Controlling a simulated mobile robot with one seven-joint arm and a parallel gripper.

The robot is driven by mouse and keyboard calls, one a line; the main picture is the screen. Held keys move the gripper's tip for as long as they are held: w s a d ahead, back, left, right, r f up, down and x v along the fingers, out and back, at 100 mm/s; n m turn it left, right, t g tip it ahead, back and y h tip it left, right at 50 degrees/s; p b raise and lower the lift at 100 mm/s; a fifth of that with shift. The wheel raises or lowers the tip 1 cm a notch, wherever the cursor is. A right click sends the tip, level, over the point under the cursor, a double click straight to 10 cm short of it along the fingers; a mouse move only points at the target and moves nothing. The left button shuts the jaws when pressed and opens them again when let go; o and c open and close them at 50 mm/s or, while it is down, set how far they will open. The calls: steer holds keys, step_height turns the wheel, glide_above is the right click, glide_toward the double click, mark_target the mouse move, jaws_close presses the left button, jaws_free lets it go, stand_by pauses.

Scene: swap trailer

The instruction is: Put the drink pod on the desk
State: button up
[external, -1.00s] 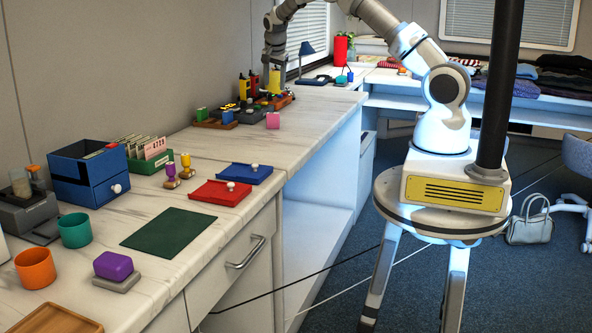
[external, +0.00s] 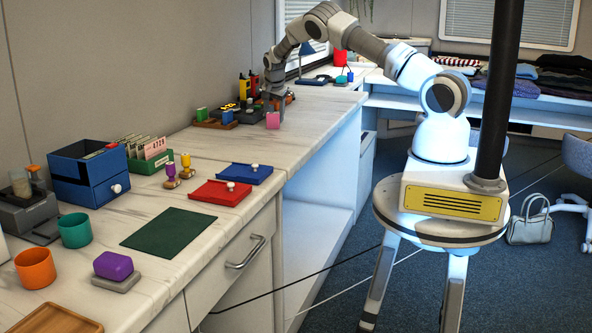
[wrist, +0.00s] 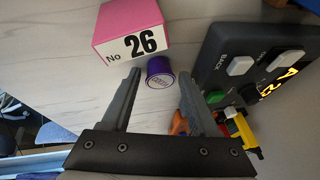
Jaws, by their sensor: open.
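The drink pod, a small purple cup with a pale printed lid (wrist: 159,69), shows in the wrist view on the pale marbled surface beside the pink block. My gripper (wrist: 159,80) is open, with one finger on each side of the near end of the pod. I cannot tell whether either finger touches it. In the external view my gripper (external: 275,102) is low over the far part of the long counter, behind the pink block, and the pod cannot be made out. The marbled worktop (external: 310,120) has bare room to the right of the block.
The pink block marked "No 26" (wrist: 132,32) is close to the pod. A dark button box (wrist: 262,62) lies on the right in the wrist view. Red (external: 221,193) and blue (external: 246,174) trays and a green mat (external: 168,232) are nearer on the counter.

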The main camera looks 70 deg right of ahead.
jaws_close()
stand_by(0.3)
